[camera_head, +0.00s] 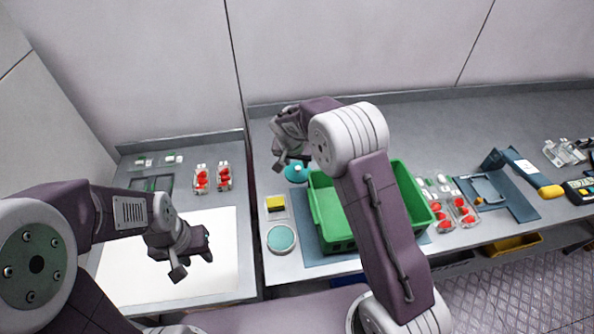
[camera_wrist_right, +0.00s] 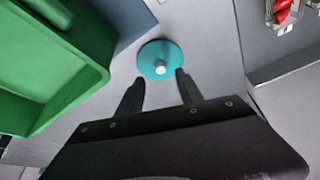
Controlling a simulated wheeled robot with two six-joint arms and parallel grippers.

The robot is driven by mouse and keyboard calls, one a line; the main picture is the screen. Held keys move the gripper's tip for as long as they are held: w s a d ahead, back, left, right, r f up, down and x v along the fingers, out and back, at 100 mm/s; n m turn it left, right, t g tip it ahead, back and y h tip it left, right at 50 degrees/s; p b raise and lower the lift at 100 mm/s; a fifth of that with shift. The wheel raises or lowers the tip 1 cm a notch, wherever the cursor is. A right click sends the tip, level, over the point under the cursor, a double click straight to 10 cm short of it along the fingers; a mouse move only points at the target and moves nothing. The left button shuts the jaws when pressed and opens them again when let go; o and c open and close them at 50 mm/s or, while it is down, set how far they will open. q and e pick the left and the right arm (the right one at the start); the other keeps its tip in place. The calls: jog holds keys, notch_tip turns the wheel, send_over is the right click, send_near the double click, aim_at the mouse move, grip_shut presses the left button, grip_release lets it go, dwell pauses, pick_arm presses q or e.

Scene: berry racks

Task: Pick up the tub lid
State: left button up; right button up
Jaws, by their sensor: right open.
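The tub lid is a round teal disc with a small white knob; it lies flat on the grey counter at the back left of the green crate in the head view (camera_head: 296,173). In the right wrist view the tub lid (camera_wrist_right: 153,62) is just beyond the fingertips, between their lines. My right gripper (camera_wrist_right: 158,85) is open and empty, pointing at the lid without visible contact. In the head view my right gripper (camera_head: 281,160) hangs beside the lid. My left gripper (camera_head: 195,262) is over the white panel at left, its jaw gap unclear.
The green crate (camera_head: 320,208) stands close to the lid, on a blue mat. A round tub (camera_head: 281,239) with a pale teal top and a yellow sponge (camera_head: 275,203) are nearer the front. Punnets of red berries (camera_head: 223,177) sit on the left counter, others right of the crate.

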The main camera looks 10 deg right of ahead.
aim_at(298, 168)
jog(key=shift+w+a+f, duration=0.2)
jog(key=shift+w+f, duration=0.05)
jog(key=shift+w, duration=0.05)
jog(key=shift+d+f, duration=0.1)
jog(key=shift+f, duration=0.05)
jog(key=shift+w+d+f+p, duration=0.15)
jog(key=shift+d+f+p, duration=0.15)
jog(key=shift+f, duration=0.3)
jog(key=shift+w+d+f+p, duration=0.15)
jog(key=shift+f+p, duration=0.2)
jog(key=shift+f, duration=0.2)
jog(key=shift+x, duration=1)
jog(key=shift+w+a, duration=0.2)
jog(key=shift+s, duration=0.15)
grip_shut()
